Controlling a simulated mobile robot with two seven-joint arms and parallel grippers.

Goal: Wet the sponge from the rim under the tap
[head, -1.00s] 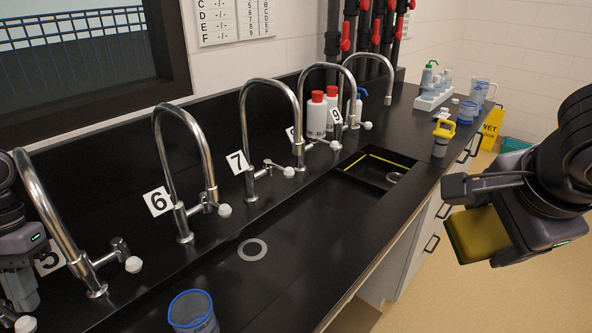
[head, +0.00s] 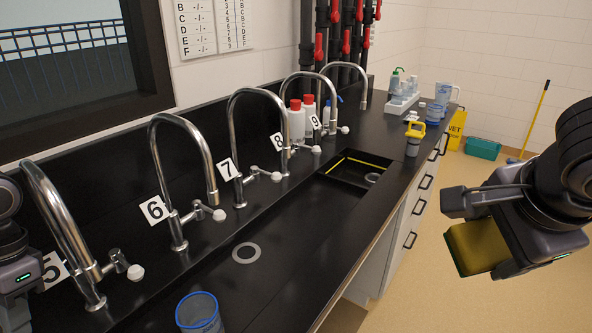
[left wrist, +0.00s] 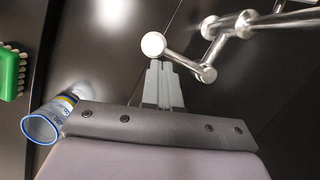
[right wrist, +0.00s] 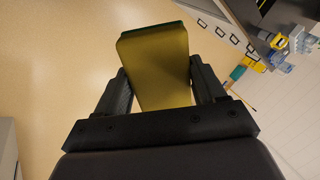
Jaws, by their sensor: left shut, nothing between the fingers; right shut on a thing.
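My right gripper (right wrist: 160,90) is shut on the yellow sponge (right wrist: 155,65), which has a green layer on one face. In the head view the sponge (head: 478,247) is held over the floor, to the right of the counter. My left gripper (left wrist: 163,85) is shut and empty, its fingertips close to the white knob (left wrist: 153,44) of a tap; I cannot tell whether they touch. In the head view the left arm is cut off at the left edge, near tap 5 (head: 60,215). Tap 6 (head: 185,130), tap 7 (head: 262,100) and further taps stand along the counter.
A blue-rimmed beaker (head: 198,312) stands on the near counter. A green brush (left wrist: 10,72) shows in the left wrist view. A drain ring (head: 246,253) and a recessed sink (head: 350,178) lie in the black counter (head: 300,235). Bottles (head: 296,120) stand behind.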

